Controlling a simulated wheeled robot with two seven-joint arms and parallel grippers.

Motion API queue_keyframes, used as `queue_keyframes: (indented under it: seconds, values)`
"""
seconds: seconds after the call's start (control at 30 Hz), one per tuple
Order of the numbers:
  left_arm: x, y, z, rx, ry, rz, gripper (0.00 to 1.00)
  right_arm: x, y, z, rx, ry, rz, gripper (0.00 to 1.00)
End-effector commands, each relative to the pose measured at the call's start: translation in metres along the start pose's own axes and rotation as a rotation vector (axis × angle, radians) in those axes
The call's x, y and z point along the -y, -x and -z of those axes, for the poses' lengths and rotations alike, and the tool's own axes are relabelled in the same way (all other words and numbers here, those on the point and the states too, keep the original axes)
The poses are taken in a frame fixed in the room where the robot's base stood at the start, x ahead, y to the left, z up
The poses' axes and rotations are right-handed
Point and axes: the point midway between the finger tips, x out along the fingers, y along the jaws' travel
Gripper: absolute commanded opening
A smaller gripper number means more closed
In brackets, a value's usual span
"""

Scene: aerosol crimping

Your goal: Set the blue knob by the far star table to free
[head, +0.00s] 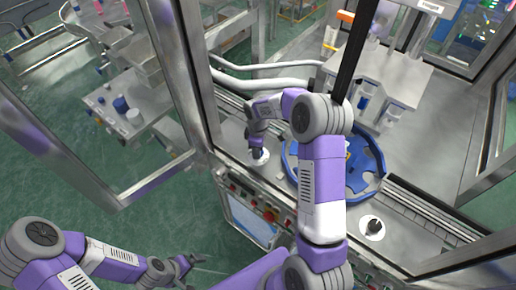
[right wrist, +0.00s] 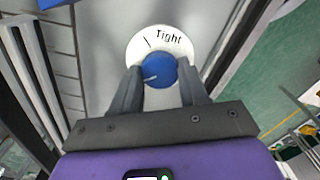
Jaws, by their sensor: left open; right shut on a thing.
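The blue knob (right wrist: 158,70) sits on a round white dial (right wrist: 135,45) in the right wrist view. The dial reads "Tight" at its upper right, with a short black tick beside the word. A pale line on the knob points left and slightly down. My right gripper (right wrist: 160,86) is shut on the knob, one finger on each side. In the head view my right gripper (head: 257,152) is over the white dial (head: 262,160), left of the blue star table (head: 370,180), and hides the knob. My left gripper (head: 190,266) is open and empty at the lower left.
A second white dial with a dark knob (head: 374,226) is on the ledge at the right. A metal frame post (head: 185,80) stands left of my right arm. White hoses (head: 265,84) run behind it. A side bench (head: 120,110) stands at the left, with green floor below.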

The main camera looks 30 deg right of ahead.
Motion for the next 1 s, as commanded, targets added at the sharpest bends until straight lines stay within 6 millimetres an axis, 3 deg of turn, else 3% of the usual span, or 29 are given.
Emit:
queue_keyframes:
  seconds: [0.3,0.83,0.87,1.0]
  values:
    - [0.0,-0.0001,0.0,0.0,0.0,0.0,1.0,-0.0006,0.0005,-0.0002,-0.001,0.109,-0.001,0.13]
    - [0.0,-0.0001,0.0,0.0,0.0,0.0,1.0,-0.0005,0.0006,0.0002,0.0,0.131,-0.002,0.13]
    - [0.0,-0.0001,0.0,0.0,0.0,0.0,1.0,-0.0005,0.0006,0.0001,0.0,0.131,-0.002,0.48]
    - [0.0,-0.0001,0.0,0.0,0.0,0.0,1.0,-0.0004,0.0005,0.0001,0.0,0.13,-0.001,0.69]
